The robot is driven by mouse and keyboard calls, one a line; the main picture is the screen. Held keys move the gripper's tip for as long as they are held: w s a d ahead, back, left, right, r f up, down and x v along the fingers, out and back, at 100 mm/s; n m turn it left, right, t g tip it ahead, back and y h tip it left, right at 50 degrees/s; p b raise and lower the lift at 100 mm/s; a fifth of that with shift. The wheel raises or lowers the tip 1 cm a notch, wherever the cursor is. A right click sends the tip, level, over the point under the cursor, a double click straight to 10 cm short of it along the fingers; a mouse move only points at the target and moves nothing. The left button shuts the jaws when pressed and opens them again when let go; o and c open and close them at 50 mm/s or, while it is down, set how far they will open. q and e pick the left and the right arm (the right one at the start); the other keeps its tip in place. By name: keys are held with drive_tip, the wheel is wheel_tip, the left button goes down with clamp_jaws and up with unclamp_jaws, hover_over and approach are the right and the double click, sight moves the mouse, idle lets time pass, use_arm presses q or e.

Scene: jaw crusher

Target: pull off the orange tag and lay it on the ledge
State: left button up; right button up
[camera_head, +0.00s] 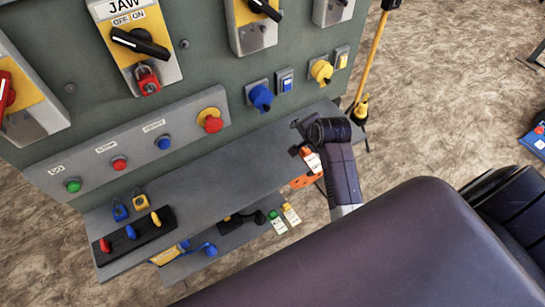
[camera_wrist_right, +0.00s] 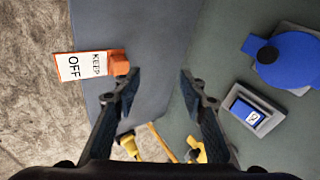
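The orange tag (camera_head: 308,157), with a white label, shows beside my right gripper at the right end of the grey ledge (camera_head: 215,185). In the right wrist view the tag (camera_wrist_right: 88,65) reads "KEEP OFF". Its orange end is by the left fingertip and over the ledge (camera_wrist_right: 150,35), while its label reaches past the ledge edge. Whether finger and tag touch, I cannot tell. My right gripper (camera_head: 297,138) is open; in the wrist view its fingertips (camera_wrist_right: 160,75) are apart with nothing between them. My left gripper is out of view.
The panel behind carries a blue knob (camera_head: 261,97), a yellow knob (camera_head: 321,71) and a red button (camera_head: 210,119). Padlocks (camera_head: 140,201) and a dark rack (camera_head: 135,235) occupy the ledge's left end; its middle is clear. A lower shelf (camera_head: 190,267) holds more tags and locks.

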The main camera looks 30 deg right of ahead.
drive_tip(key=s+a+r+n+y+b, duration=0.85)
drive_tip(key=s+a+r+y, duration=0.4)
drive_tip(key=a+r, duration=0.3)
drive_tip(key=s+a+f+n+g+h, duration=0.1)
drive_tip(key=s+f+n+h, duration=0.15)
drive_tip(key=f, duration=0.65)
drive_tip(key=s+a+f+n+g+h, duration=0.1)
drive_tip(key=s+f+n+h, duration=0.15)
drive_tip(key=f, duration=0.65)
drive_tip(key=s+d+f+n+g+h, duration=0.25)
drive_tip(key=s+f+n+h, duration=0.3)
drive_tip(key=s, duration=0.35)
wheel_tip(320, 180, down, 26)
drive_tip(key=s, duration=0.1)
drive_tip(key=s+d+f+g, duration=0.2)
drive_tip(key=s+d+f, duration=0.1)
drive_tip(key=s+f, duration=1.3)
drive_tip(key=shift+s+d+f+m, duration=0.2)
drive_tip(key=shift+s+f+m, duration=0.15)
drive_tip(key=shift+s, duration=0.35)
